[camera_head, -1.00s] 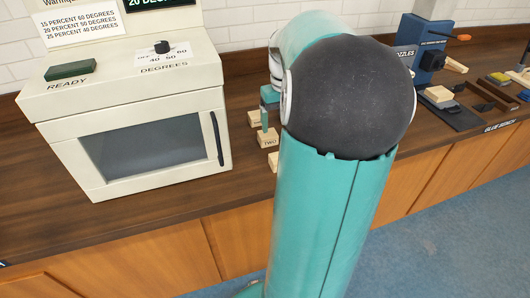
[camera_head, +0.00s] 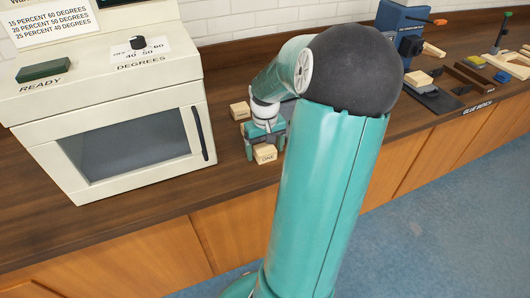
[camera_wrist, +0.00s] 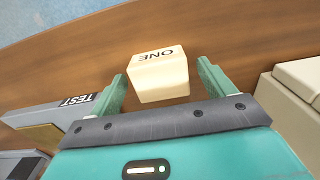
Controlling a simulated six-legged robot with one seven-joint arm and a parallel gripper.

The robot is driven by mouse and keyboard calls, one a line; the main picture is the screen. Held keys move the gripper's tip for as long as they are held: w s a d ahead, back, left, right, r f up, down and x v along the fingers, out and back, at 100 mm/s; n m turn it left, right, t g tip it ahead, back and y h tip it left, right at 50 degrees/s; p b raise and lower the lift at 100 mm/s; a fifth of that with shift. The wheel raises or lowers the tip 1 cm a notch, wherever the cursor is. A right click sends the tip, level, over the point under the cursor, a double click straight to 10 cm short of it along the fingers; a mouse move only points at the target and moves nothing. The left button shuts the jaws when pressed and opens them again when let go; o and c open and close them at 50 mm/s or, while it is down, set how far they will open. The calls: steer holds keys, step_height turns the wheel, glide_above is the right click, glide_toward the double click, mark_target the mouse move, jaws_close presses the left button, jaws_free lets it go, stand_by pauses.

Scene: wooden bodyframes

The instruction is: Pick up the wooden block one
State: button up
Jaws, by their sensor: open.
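Wooden block one (camera_head: 265,153) is a small pale block marked ONE on the wooden counter, right of the white oven. It also shows in the wrist view (camera_wrist: 160,76), lying between and partly beyond the tips of my gripper's two green fingers. My gripper (camera_head: 262,150) is low at the counter behind the block in the head view. In the wrist view my gripper (camera_wrist: 162,82) is open, with a finger on each side of the block.
Another wooden block (camera_head: 239,111) stands behind and left of my gripper. The white oven (camera_head: 130,130) is close on the left. A grey part labelled TEST (camera_wrist: 50,113) is near the left finger in the wrist view. Blue equipment (camera_head: 402,30) stands at the back right.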

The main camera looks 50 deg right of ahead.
steer(key=shift+f, duration=0.3)
steer(key=c, duration=1.1)
